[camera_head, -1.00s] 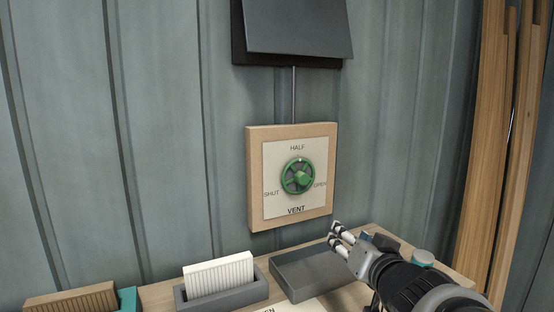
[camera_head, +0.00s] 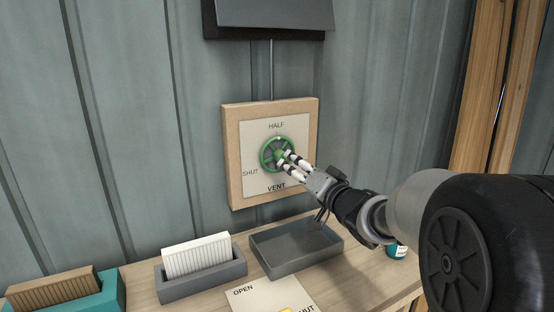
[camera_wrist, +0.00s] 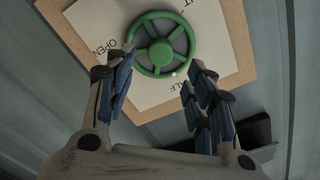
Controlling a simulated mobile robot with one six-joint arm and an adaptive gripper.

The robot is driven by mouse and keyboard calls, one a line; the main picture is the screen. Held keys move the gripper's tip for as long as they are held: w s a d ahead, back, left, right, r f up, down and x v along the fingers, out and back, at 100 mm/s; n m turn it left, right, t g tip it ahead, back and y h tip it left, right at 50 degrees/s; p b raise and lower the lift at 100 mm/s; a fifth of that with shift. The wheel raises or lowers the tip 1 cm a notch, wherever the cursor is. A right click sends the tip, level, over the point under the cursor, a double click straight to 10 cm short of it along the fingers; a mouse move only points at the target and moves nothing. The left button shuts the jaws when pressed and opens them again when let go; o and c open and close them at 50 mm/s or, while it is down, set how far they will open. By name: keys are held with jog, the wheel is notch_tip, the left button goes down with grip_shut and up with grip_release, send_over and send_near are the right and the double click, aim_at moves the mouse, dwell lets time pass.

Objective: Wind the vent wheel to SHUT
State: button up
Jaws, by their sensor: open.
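The green vent wheel (camera_head: 270,155) with spokes and a hub is mounted on a cream plate (camera_head: 252,183) on a wooden board. The plate reads HALF at the top, SHUT at the left and VENT below; the OPEN label is hidden behind my gripper in the head view. A small white mark on the wheel's rim sits by HALF. My gripper (camera_head: 290,163) is open in front of the wheel's right side. The wrist view shows the wheel (camera_wrist: 160,45) between and beyond the fingertips (camera_wrist: 162,72), with nothing held. Contact with the wheel cannot be told.
A dark flap (camera_head: 268,14) hangs above on the corrugated wall, joined by a thin rod. On the bench below are a grey tray (camera_head: 290,262), a grey holder (camera_head: 205,285) with white slats, a teal holder (camera_head: 112,290) with brown ones, and a card (camera_head: 262,298).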

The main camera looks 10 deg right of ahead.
aim_at(284, 158)
jog(key=x, duration=0.6)
jog(key=shift+w+a, duration=0.1)
jog(key=shift+w, duration=0.2)
jog(key=c, duration=1.1)
